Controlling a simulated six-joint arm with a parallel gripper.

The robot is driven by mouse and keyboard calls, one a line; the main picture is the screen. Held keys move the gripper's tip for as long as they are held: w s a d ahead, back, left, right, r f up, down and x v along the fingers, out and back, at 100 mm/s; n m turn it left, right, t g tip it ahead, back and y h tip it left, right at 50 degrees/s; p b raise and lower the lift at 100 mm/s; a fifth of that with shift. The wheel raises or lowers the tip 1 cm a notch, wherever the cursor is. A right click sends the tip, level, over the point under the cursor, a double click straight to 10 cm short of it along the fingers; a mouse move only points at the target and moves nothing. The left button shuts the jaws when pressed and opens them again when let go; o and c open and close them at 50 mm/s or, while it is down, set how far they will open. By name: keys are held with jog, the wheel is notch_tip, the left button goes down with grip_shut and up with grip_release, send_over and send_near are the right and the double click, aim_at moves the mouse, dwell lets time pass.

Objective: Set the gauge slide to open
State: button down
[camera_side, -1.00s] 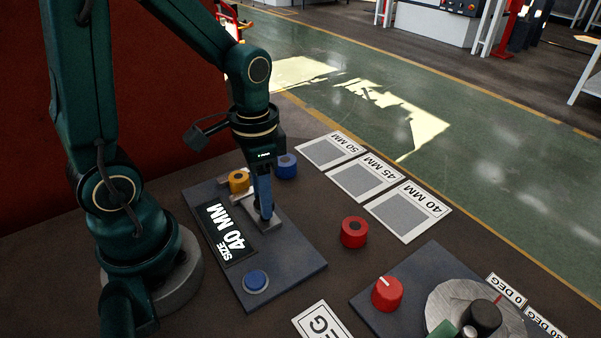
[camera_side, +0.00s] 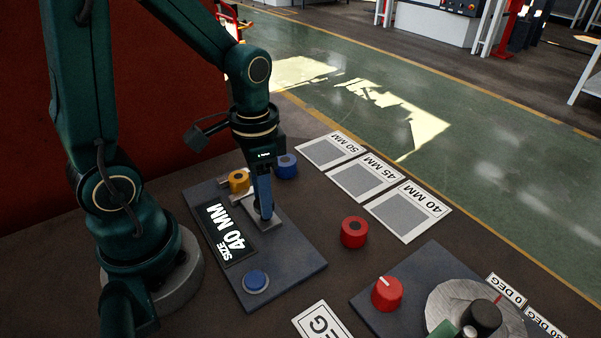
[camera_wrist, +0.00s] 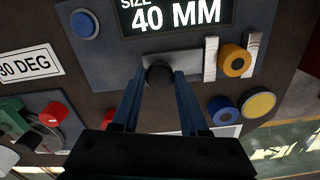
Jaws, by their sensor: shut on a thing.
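The gauge panel (camera_side: 290,262) is a dark plate with a display reading SIZE 40 MM (camera_side: 228,234). The gauge slide (camera_side: 273,222) is a grey metal bar with a dark round knob (camera_wrist: 159,75), below the display in the wrist view. My gripper (camera_side: 264,212) points down at the slide, its blue fingers on either side of the knob and shut on it; the wrist view shows the fingers (camera_wrist: 158,78) too. An orange ring (camera_wrist: 235,61) sits between two pale metal jaws (camera_wrist: 210,58) at the slide's right in the wrist view.
A blue button (camera_side: 256,281) is on the panel's near end. A blue ring (camera_side: 286,166) and a red ring (camera_side: 354,232) stand on the table. Labelled pads (camera_side: 408,211) lie at the right. A bending station with a red knob (camera_side: 387,293) is at lower right.

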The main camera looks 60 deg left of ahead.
jog(key=shift+d, duration=2)
jog(key=shift+c, duration=2.1)
grip_release()
jog(key=shift+r, duration=2.6)
